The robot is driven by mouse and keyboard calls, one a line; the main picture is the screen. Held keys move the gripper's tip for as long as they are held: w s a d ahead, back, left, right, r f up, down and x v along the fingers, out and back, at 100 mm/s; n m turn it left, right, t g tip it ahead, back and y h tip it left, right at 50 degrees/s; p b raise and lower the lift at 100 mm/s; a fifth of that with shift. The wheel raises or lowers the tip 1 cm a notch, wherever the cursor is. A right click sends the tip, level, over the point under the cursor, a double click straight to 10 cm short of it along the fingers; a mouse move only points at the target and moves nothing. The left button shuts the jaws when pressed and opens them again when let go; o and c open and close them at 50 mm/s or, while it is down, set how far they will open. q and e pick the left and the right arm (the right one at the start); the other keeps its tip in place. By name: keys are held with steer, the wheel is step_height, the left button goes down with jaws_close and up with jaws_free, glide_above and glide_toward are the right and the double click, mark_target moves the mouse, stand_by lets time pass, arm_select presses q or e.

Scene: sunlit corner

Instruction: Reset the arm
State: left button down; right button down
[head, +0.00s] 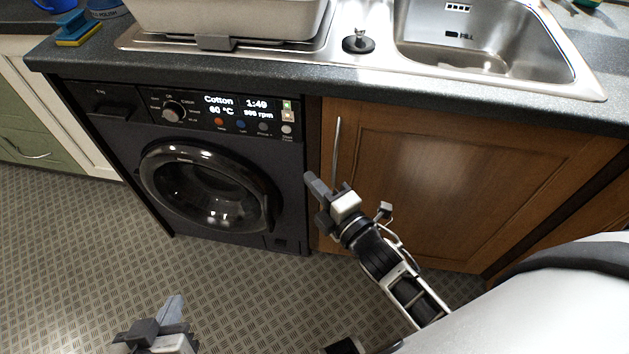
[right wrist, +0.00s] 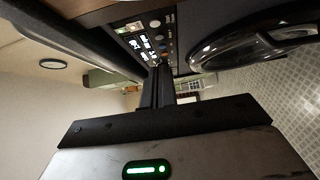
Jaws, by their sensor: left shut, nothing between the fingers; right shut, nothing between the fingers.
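My right gripper (head: 318,188) is shut and empty. It is in front of the gap between the washing machine (head: 120,165) and the wooden cupboard door (head: 420,180), below the counter edge. In the right wrist view the dark fingers of this gripper (right wrist: 159,84) are together, pointing past the machine's control panel. My left gripper (head: 170,312) is low at the bottom left of the head view, over the floor. It is shut with nothing in it, and its arm is mostly cut off by the frame edge.
The counter (head: 85,55) holds a steel sink (head: 480,50), a pale basin (head: 230,20), a black plug (head: 358,41) and a sponge (head: 78,30). The cupboard's metal handle (head: 337,150) is close to my right gripper. The patterned floor (head: 70,250) is clear at left.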

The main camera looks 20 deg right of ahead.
steer(key=s+a+f+m+g+p, duration=0.1)
steer(key=s+a+m+g, duration=0.2)
steer(key=s+m+g, duration=0.4)
steer(key=s+m, duration=0.5)
steer(key=m, duration=0.6)
steer(key=shift+s+f+p, duration=0.15)
steer(key=shift+p, duration=0.15)
stand_by(0.5)
